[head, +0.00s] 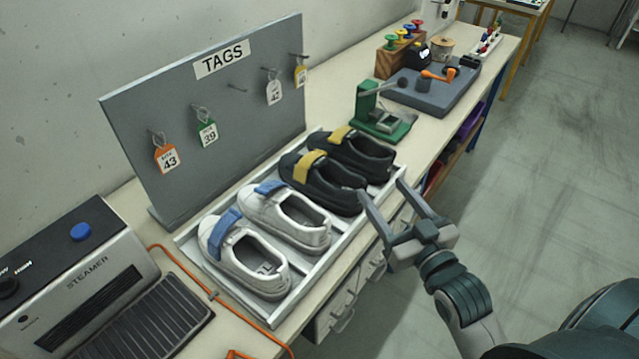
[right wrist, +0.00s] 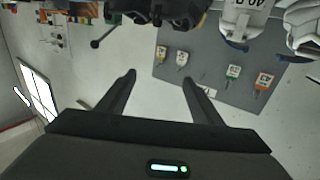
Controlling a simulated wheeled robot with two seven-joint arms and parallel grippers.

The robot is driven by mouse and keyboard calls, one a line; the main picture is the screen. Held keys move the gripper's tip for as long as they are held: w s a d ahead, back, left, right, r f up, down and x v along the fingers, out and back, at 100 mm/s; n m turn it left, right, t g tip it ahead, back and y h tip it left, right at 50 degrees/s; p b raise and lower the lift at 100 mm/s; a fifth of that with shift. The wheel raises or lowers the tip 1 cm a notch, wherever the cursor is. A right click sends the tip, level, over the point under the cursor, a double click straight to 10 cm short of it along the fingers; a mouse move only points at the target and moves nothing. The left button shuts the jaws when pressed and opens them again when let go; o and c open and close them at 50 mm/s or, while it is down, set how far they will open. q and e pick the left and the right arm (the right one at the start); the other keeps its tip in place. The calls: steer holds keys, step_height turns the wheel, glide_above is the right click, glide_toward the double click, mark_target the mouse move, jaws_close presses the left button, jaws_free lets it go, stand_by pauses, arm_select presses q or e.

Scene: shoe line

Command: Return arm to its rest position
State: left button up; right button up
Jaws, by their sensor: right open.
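My right gripper (head: 389,202) is open and empty in the head view, at the front right edge of the shoe tray, beside the black shoes. In the right wrist view its two fingers (right wrist: 158,95) stand apart with nothing between them. My left gripper is not in view. The tray (head: 283,307) holds two white shoes (head: 284,217) with blue straps and two black shoes (head: 322,182) with yellow straps. The wrist view shows the shoes and the tag board (right wrist: 215,62) upside down.
A grey TAGS board (head: 170,110) with several hanging tags stands behind the tray. A steamer (head: 90,270) with an orange cable is at left. A green tool (head: 385,127) and a grey-blue plate (head: 432,100) stand farther along the bench. The floor (head: 540,150) at right is clear.

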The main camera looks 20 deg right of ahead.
steer(key=shift+f, duration=0.1)
stand_by(0.4)
steer(key=s+a+f+n+g, duration=0.1)
steer(key=s+a+f+g, duration=0.25)
steer(key=f, duration=0.45)
steer(key=s+a+f+g, duration=0.2)
steer(key=s+f+g, duration=0.2)
steer(key=f, duration=0.5)
steer(key=s+a+f+n+g, duration=0.1)
steer(key=s+a+f+g, duration=0.2)
steer(key=s, duration=0.4)
steer(key=s+f+g, duration=0.4)
steer(key=s+f, duration=0.1)
steer(key=s, duration=0.1)
step_height(320, 180, down, 31)
steer(key=s+g, duration=0.1)
steer(key=s, duration=0.2)
steer(key=s+d+f+g+b, duration=0.1)
steer(key=s+d+f, duration=0.1)
steer(key=s+f, duration=1.4)
steer(key=shift+s+d+f, duration=0.25)
steer(key=shift+s+d, duration=0.05)
steer(key=shift+s, duration=0.25)
